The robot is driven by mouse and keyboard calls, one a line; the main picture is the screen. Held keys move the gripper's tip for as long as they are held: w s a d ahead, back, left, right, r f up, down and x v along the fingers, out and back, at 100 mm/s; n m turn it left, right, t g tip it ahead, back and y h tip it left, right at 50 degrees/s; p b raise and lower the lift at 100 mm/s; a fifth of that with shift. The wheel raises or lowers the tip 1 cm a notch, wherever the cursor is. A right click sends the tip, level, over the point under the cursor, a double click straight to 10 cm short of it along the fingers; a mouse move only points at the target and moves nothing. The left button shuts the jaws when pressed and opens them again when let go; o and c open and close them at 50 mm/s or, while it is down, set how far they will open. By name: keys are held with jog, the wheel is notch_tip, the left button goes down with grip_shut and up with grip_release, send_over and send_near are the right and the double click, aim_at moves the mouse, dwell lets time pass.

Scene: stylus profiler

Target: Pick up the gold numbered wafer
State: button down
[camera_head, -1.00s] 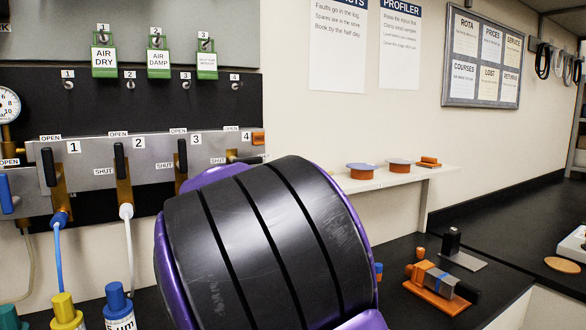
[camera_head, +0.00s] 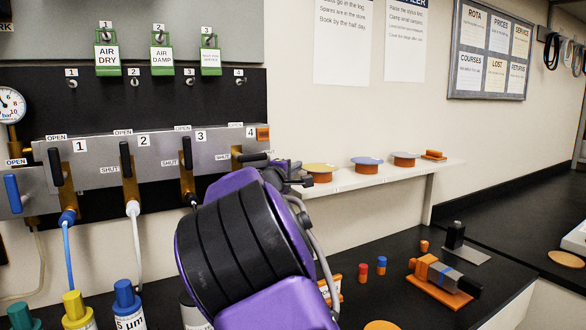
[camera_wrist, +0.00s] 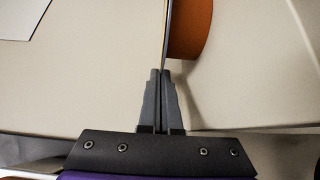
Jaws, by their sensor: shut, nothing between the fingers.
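A gold wafer (camera_head: 318,167) lies on an orange round stand (camera_head: 318,177) at the left end of the white wall shelf in the head view. Any number on it is not legible. My gripper (camera_head: 306,181) is beside its left edge, partly hidden by my purple and black arm. In the wrist view my gripper's fingers (camera_wrist: 160,72) are shut together and empty. The wafer's thin edge (camera_wrist: 167,25) shows edge-on just beyond the fingertips, with the orange stand (camera_wrist: 190,28) beside it. Whether the tips touch the edge is unclear.
A valve panel (camera_head: 100,155) is close on the left. Below are bottles (camera_head: 128,305) and an orange-based device (camera_head: 440,280).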

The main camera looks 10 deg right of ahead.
jog(key=shift+s, duration=0.1)
jog(key=shift+s+f+b, duration=0.1)
jog(key=shift+f+b, duration=0.05)
jog(key=shift+b, duration=0.4)
jog(key=shift+s+d+f+b, duration=0.1)
jog(key=shift+s+d+b, duration=0.25)
jog(key=shift+b, duration=0.6)
jog(key=shift+s+b, duration=0.3)
jog(key=shift+s+r, duration=0.1)
jog(key=shift+r, duration=0.2)
